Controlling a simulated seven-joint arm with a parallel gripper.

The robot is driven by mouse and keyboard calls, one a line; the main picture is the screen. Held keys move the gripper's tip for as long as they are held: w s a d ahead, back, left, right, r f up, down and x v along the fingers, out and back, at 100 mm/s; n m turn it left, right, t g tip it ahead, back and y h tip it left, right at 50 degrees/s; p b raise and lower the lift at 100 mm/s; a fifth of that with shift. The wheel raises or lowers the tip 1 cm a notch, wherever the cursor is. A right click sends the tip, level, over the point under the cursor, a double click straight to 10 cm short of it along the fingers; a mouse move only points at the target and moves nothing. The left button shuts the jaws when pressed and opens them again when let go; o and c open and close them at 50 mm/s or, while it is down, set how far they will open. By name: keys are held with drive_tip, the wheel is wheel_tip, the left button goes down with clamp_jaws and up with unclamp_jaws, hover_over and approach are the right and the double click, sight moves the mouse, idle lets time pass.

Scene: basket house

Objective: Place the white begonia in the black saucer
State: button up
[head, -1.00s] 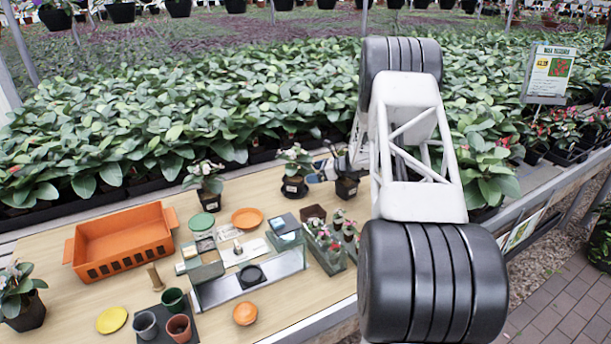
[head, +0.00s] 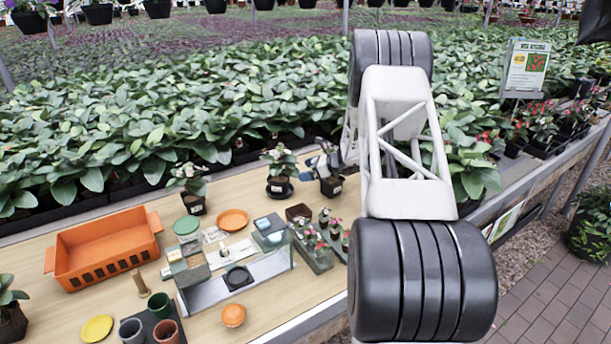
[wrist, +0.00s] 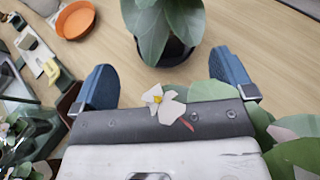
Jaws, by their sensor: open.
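In the wrist view, a green plant in a black pot (wrist: 165,50) stands ahead of my gripper (wrist: 170,88), apart from both fingers. My gripper is open, with its blue fingers wide apart. It also shows in the head view (head: 322,160), just right of that begonia and partly hidden by my arm. A white flower with a yellow centre (wrist: 165,104) overlaps the palm; I cannot tell which plant bears it.
Another black-potted plant (head: 330,187) stands close beside my gripper; one more (head: 190,185) stands to the left. An orange basket (head: 105,247), an orange saucer (head: 232,219), a glass case (head: 240,275) and small potted flowers (head: 325,245) occupy the table. Dense foliage lines its back edge.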

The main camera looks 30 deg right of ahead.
drive_tip(key=s+a+r+n+g+h, duration=0.1)
drive_tip(key=s+a+r+n+g, duration=0.35)
drive_tip(key=s+a+r, duration=0.75)
drive_tip(key=s+a+r+n+g+h, duration=0.15)
drive_tip(key=s+a+r+n, duration=0.65)
drive_tip(key=a, duration=0.8)
drive_tip(key=s+a+r+n+g+h, duration=0.1)
drive_tip(key=s+a+r+n+h, duration=0.15)
drive_tip(key=s+a+n, duration=0.4)
drive_tip(key=s+a+r+n+g+h, duration=0.1)
drive_tip(key=s+a+r, duration=0.25)
drive_tip(key=s, duration=0.65)
drive_tip(key=s+a+n+t+h, duration=0.1)
drive_tip(key=s+n, duration=0.5)
drive_tip(key=s, duration=1.2)
drive_tip(key=a+h, duration=0.1)
drive_tip(key=h, duration=0.1)
drive_tip(key=shift+s+f+n+h, duration=0.2)
drive_tip(key=shift+s+n+h, duration=0.05)
drive_tip(key=shift+n+h, duration=0.15)
